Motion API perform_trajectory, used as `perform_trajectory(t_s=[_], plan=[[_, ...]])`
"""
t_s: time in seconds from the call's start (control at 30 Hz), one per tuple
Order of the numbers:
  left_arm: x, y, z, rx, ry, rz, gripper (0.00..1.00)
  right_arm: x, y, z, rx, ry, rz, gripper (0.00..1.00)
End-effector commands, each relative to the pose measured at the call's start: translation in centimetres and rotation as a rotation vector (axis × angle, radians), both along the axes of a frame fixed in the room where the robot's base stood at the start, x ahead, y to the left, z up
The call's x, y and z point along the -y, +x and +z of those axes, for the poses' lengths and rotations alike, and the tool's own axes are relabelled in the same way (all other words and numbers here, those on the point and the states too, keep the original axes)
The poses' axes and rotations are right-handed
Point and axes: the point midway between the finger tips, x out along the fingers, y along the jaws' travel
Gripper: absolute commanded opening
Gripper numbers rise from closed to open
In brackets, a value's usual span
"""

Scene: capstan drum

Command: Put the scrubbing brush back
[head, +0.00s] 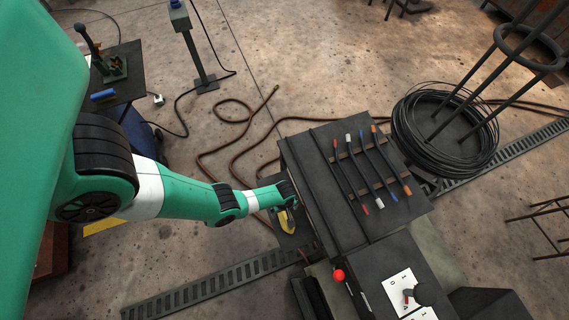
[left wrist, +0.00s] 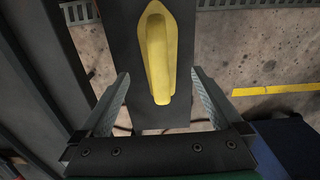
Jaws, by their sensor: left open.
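The yellow scrubbing brush (left wrist: 157,50) lies on a dark narrow plate (left wrist: 184,108), its long handle upward, in the left wrist view. In the head view a small part of the brush (head: 283,221) shows below the end of my left arm, beside the dark machine. My left gripper (left wrist: 160,76) is open, with one finger on each side of the brush's near end in the picture. I see no contact between the fingers and the brush. The bristles are hidden. My right gripper is in neither view.
A dark machine top (head: 310,172) with several colour-ended rods stands just right of my left gripper. A red knob (head: 339,275) and a switch panel (head: 405,293) are nearer. A black wire coil (head: 445,135) lies at right. Brown hose (head: 236,150) runs over the floor.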

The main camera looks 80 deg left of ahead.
Motion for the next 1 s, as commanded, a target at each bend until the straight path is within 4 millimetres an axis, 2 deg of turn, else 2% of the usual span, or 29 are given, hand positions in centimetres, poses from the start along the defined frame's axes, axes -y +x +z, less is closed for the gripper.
perform_trajectory(t_s=[0.03,0.2,0.67,0.73,0.77,0.87,0.97,1.0], plan=[[0.0,0.0,2.4,0.0,0.0,0.0,1.0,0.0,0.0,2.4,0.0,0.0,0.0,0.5],[0.0,-0.1,4.8,0.0,0.0,0.0,1.0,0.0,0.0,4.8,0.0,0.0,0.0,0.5],[0.0,0.0,4.9,0.0,0.0,0.0,1.0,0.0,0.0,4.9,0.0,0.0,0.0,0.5],[-0.1,0.5,5.2,0.011,0.004,-0.008,1.0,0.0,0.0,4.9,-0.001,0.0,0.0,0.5],[-0.3,1.1,5.5,0.025,0.009,-0.017,1.0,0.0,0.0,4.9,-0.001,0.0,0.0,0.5],[-1.3,5.6,7.8,0.119,0.046,-0.09,1.0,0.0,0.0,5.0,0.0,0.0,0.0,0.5],[-2.6,13.4,13.0,0.29,0.126,-0.228,1.0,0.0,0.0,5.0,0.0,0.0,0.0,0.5],[-3.0,16.9,16.1,0.372,0.171,-0.295,1.0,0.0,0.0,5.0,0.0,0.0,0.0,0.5]])
